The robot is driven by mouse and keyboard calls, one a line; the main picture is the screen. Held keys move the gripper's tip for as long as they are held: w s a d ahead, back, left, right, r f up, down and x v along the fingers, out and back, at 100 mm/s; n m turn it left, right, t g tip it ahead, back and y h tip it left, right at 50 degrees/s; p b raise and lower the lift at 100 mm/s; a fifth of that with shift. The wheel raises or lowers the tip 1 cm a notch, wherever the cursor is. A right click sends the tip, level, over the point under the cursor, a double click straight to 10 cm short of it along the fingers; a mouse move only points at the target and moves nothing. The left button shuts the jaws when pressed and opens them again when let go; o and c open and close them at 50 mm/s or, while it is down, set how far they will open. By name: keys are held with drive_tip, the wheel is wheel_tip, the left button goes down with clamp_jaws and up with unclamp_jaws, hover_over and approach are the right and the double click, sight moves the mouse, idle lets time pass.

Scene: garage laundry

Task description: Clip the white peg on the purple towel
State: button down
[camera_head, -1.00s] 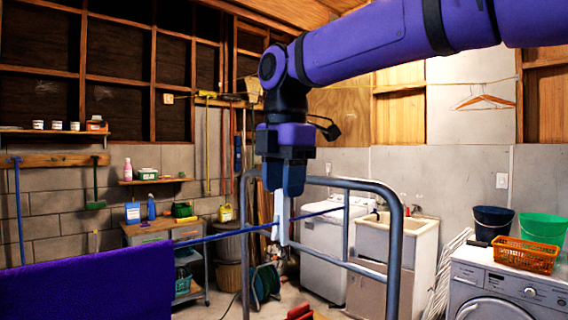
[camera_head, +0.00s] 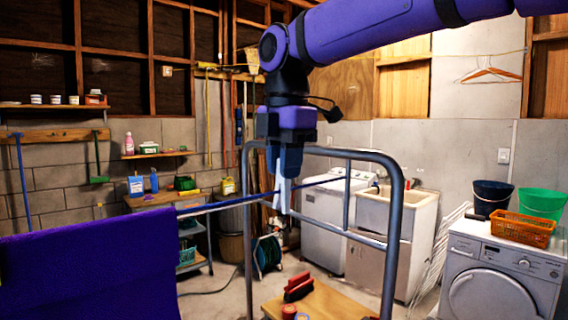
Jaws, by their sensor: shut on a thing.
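My gripper (camera_head: 284,176) points down near the middle of the view, shut on the white peg (camera_head: 283,197). The peg hangs upright below the fingers, and the fingers cover its upper part. The purple towel (camera_head: 90,262) hangs at the lower left, over the line. The blue line (camera_head: 222,203) runs from the towel's upper right corner toward the right and passes by the peg. I cannot tell whether the peg touches the line. The peg is well to the right of the towel and apart from it.
A grey metal tube frame (camera_head: 395,230) stands around and to the right of my gripper. A wooden top (camera_head: 335,303) with a red brush (camera_head: 298,288) shows below. A washing machine (camera_head: 500,270) with an orange basket (camera_head: 520,229) is at right.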

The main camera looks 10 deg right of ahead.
drive_tip(key=shift+r, duration=0.1)
drive_tip(key=shift+r, duration=2.65)
